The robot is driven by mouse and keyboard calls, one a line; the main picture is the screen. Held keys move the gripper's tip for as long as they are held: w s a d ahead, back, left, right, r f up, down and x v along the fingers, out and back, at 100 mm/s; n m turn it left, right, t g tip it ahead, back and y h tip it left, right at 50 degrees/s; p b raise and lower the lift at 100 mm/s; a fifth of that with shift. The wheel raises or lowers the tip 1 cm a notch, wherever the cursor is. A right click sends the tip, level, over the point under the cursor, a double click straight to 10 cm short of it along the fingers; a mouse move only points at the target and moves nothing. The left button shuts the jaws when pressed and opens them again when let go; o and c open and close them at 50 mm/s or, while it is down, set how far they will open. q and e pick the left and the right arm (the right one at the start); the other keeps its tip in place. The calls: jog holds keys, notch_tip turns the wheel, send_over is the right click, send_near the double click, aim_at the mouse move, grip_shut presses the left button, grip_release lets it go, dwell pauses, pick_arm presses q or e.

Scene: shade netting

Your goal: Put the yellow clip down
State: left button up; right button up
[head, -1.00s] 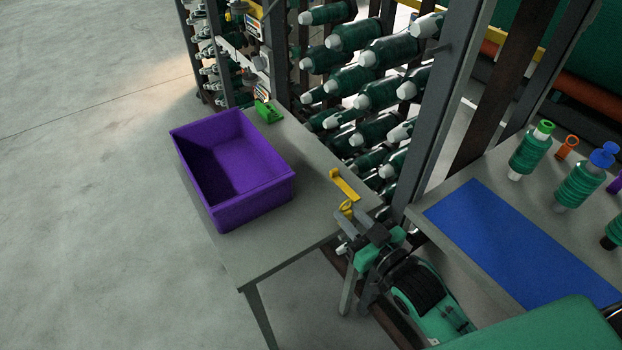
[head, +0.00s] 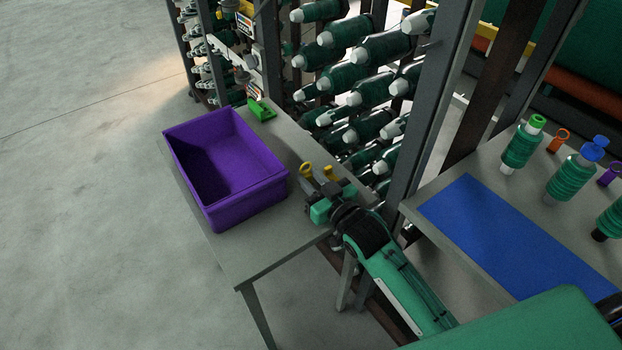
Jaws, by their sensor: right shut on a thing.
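The yellow clip (head: 306,169), with a round ring end, shows at the tips of my right gripper (head: 313,183). My right gripper is shut on it, over the grey table (head: 262,246) to the right of the purple bin. The fingers hide part of the clip, and I cannot tell whether it touches the table. A second yellow piece (head: 329,172) stands on the table just right of the fingers, partly hidden by the gripper. My left gripper is not in view.
A purple bin (head: 266,189) stands on the table, left of the gripper. A green piece (head: 262,109) lies at the table's far end. A rack of green spools (head: 343,78) rises behind. The right-hand table holds a blue mat (head: 500,235), spools, an orange clip (head: 559,140) and a purple clip (head: 609,174).

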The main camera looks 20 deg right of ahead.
jog(key=shift+s+f, duration=0.1)
jog(key=shift+f, duration=0.1)
jog(key=o, duration=0.9)
jog(key=shift+o, duration=0.2)
jog(key=v, duration=1.2)
